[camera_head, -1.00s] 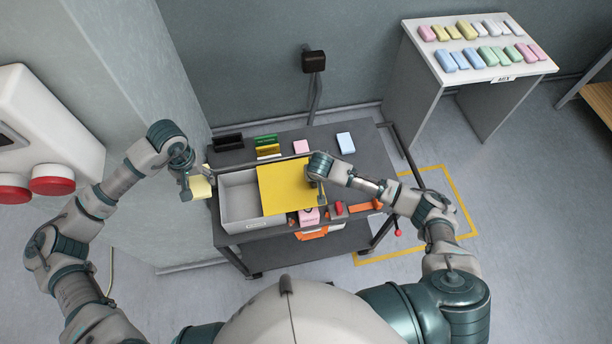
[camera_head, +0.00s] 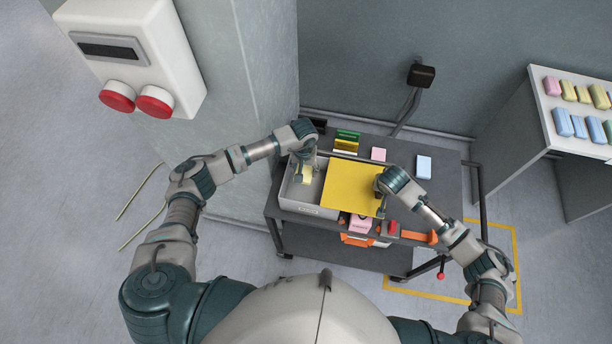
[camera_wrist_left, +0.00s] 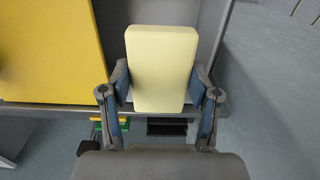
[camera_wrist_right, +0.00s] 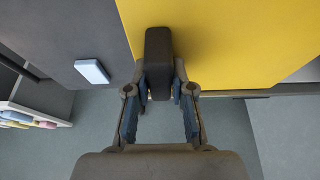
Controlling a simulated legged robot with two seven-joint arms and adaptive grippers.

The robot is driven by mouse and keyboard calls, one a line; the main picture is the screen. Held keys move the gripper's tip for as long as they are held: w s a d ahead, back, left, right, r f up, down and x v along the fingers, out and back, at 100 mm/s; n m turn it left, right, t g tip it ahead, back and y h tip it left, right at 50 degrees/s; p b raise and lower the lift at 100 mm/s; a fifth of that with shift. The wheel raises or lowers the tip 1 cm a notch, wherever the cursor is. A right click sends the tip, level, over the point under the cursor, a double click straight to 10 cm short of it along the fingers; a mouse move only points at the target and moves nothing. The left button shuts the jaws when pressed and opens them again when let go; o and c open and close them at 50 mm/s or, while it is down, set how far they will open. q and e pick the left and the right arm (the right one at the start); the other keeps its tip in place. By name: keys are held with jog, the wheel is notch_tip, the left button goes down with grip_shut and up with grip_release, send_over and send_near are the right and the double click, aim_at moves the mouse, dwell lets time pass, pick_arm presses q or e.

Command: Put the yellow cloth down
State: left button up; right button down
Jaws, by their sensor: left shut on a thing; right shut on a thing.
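The pale yellow cloth (camera_head: 307,174), a smooth block-like pad, is in my left gripper (camera_head: 305,164). In the left wrist view the cloth (camera_wrist_left: 161,68) stands between the two fingers, which are shut on its sides. The gripper is over the open left part of the grey bin (camera_head: 312,210); I cannot tell whether the cloth touches the bin floor. My right gripper (camera_head: 381,187) is shut on a black handle (camera_wrist_right: 158,60) at the right edge of the flat yellow lid (camera_head: 350,187), which covers the bin's right part.
The dark cart top (camera_head: 436,197) carries a pink block (camera_head: 378,154), a light blue block (camera_head: 424,167), and green and yellow holders (camera_head: 346,141) at the back. A red item (camera_head: 392,228) lies in front. A white stand (camera_head: 570,137) with several coloured blocks is at right.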

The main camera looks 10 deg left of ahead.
aim_at(304, 170)
pick_arm(q)
notch_tip(304, 170, down, 3)
jog(key=shift+a+f, duration=0.1)
jog(key=shift+f, duration=0.05)
pick_arm(e)
jog(key=shift+f, duration=0.1)
pick_arm(q)
jog(key=shift+f, duration=0.3)
jog(key=shift+f, duration=0.15)
jog(key=shift+f, duration=0.4)
jog(key=o, duration=0.8)
jog(key=shift+o, duration=0.2)
notch_tip(304, 170, up, 13)
jog(key=shift+r, duration=0.1)
